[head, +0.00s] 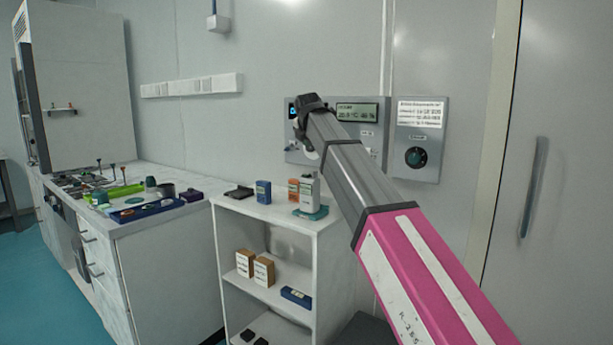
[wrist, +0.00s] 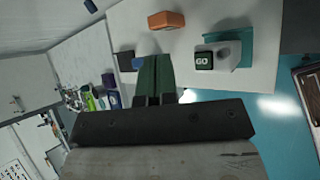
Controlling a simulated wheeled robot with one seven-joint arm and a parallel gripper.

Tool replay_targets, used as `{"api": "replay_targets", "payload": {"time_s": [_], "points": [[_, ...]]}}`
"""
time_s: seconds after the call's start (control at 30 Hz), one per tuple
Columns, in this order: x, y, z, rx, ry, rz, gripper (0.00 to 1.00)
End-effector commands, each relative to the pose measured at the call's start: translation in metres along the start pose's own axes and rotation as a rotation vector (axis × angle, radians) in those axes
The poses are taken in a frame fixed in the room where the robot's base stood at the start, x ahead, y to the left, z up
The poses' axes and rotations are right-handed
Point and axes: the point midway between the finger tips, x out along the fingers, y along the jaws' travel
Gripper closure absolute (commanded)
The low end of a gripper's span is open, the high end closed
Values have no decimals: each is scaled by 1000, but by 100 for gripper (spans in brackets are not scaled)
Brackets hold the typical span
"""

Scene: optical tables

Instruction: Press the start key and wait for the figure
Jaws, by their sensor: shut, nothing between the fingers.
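In the head view my arm reaches up in front of the wall panel, and the fingertips cannot be made out. No figure on the instrument is readable.
A wall panel with a lit display (head: 357,112) is partly behind my arm. A knob panel (head: 417,140) is beside it. An orange block (wrist: 166,20), a blue box (head: 263,191) and a dark flat item (head: 239,192) share the shelf top. A cluttered bench stands left.

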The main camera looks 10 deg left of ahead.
Motion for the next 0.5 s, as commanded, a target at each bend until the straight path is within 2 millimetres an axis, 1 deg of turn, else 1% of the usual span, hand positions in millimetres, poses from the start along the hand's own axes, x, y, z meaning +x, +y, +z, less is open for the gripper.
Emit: {"api": "replay_targets", "payload": {"time_s": [0.17, 0.5], "points": [[10, -9, -8, 0, 0, 0, 100], [41, -31, -30, 0, 0, -2, 100]]}}
